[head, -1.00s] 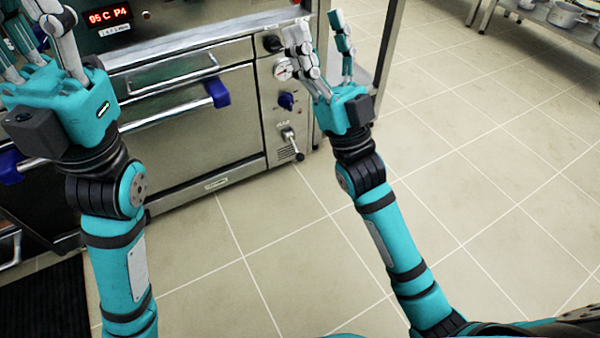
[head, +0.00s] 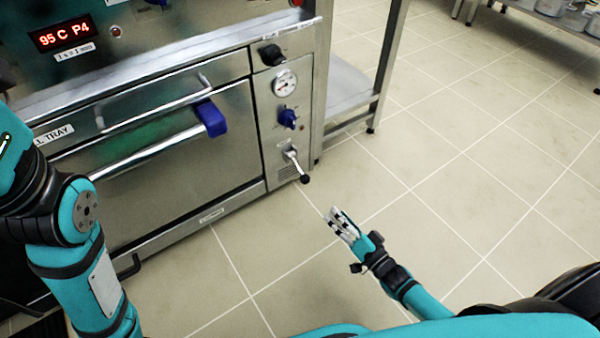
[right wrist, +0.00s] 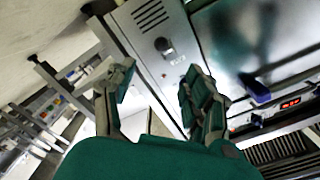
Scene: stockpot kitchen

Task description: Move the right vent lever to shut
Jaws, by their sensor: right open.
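The vent lever (head: 293,158) is a short metal lever with a black ball end, low on the oven's right control panel. It slants down and to the right in the head view. In the right wrist view the lever (right wrist: 165,48) shows small, beside slotted vents and a label too blurred to read surely. My right gripper (head: 337,222) is open and empty, below and right of the lever and apart from it. Its spread fingers (right wrist: 155,95) show in the right wrist view.
Above the lever are a blue knob (head: 288,118), a gauge (head: 285,83) and a black knob (head: 271,54). The oven door (head: 165,150) with its blue-ended handle is left. A metal shelf stand (head: 350,88) stands right of the oven. The tiled floor (head: 450,180) is clear.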

